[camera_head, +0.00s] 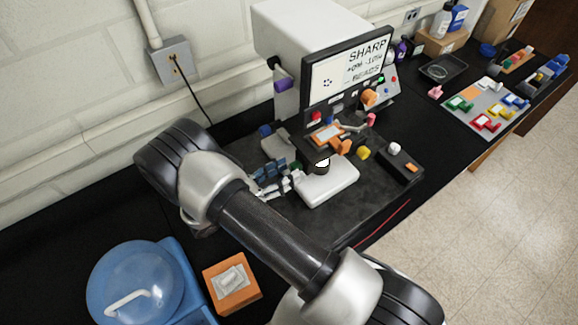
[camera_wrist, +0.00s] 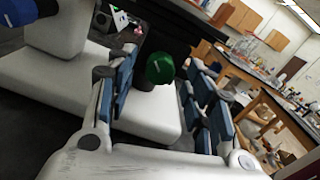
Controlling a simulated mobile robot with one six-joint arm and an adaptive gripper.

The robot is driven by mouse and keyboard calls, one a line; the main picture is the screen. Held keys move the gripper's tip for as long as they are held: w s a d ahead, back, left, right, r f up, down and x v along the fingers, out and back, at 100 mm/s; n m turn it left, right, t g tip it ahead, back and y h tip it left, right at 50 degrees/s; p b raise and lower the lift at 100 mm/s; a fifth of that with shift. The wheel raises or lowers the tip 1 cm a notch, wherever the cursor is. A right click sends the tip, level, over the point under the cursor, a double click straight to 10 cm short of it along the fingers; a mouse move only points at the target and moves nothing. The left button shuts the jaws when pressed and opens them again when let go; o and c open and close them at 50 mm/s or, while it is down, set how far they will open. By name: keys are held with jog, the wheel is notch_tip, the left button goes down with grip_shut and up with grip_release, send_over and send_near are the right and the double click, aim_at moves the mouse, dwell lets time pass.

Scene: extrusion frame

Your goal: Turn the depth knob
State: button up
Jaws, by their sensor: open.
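A green knob (camera_wrist: 160,68) with a dark stem stands by a white block in the wrist view. No label naming it as the depth knob is readable. My gripper (camera_wrist: 162,85) is open, with one blue-padded finger on each side of the knob in the picture. I cannot tell whether either pad touches it. In the head view my gripper (camera_head: 280,181) is at the left side of the white base (camera_head: 330,184) in front of the machine, and the arm hides part of that area.
A white machine (camera_head: 285,32) with a screen (camera_head: 347,72) reading "SHARP" stands behind. Yellow (camera_head: 363,153) and orange (camera_head: 344,147) knobs are right of my gripper. A black box (camera_head: 400,166) stands further right. A blue container (camera_head: 135,280) and orange box (camera_head: 232,282) are front left.

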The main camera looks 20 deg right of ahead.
jog(key=shift+x, duration=1)
jog(key=shift+c, duration=0.3)
jog(key=c, duration=1)
jog(key=shift+n+b, duration=0.3)
jog(key=shift+n, duration=0.7)
jog(key=o, duration=1.1)
jog(key=shift+c, duration=0.2)
